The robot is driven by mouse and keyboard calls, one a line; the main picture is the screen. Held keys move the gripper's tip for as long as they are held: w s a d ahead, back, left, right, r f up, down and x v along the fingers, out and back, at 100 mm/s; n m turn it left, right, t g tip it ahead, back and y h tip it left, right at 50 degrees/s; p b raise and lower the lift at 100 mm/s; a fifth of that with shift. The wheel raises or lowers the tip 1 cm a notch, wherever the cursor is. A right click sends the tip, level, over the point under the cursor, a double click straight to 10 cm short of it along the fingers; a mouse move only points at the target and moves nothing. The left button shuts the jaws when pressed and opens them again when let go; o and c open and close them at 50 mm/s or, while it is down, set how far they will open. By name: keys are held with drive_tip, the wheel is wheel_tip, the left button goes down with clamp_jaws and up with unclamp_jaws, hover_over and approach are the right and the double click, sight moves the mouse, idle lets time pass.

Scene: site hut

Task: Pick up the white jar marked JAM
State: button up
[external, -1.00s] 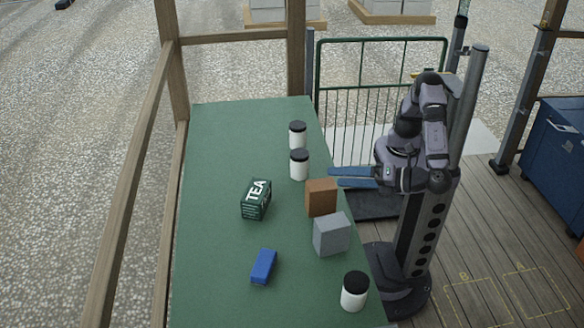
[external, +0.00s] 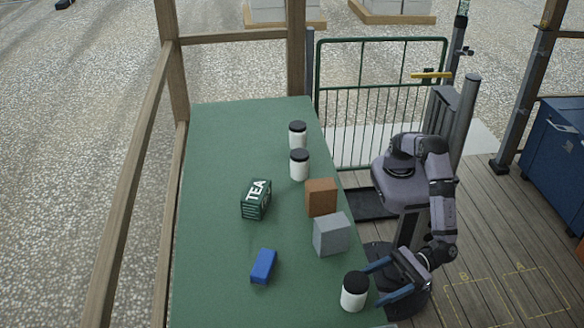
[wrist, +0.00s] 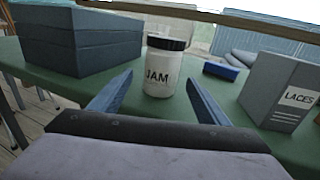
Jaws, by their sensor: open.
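The white jar (external: 354,293) with a black lid stands upright near the front right edge of the green table. In the wrist view the jar (wrist: 159,74) shows the black word JAM and sits ahead, between the lines of my two blue fingers. My gripper (external: 371,284) is open and empty at the table edge, just right of the jar. In the wrist view my gripper (wrist: 158,88) has a finger on each side, with the jar at or just beyond the tips. I cannot tell if any finger touches it.
A grey box marked LACES (wrist: 285,92) and a blue block (external: 264,266) stand on the green table (external: 225,290). A brown box (external: 321,197), a TEA box (external: 256,199) and two more black-lidded white jars (external: 299,165) are farther back. A dark stacked block (wrist: 78,40) is left in the wrist view.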

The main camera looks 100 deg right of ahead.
sight(355, 294)
drive_tip(key=shift+x, duration=3.05)
drive_tip(key=shift+d+r, duration=0.1)
drive_tip(key=shift+r, duration=0.05)
drive_tip(key=shift+r, duration=0.1)
drive_tip(key=c, duration=1.4)
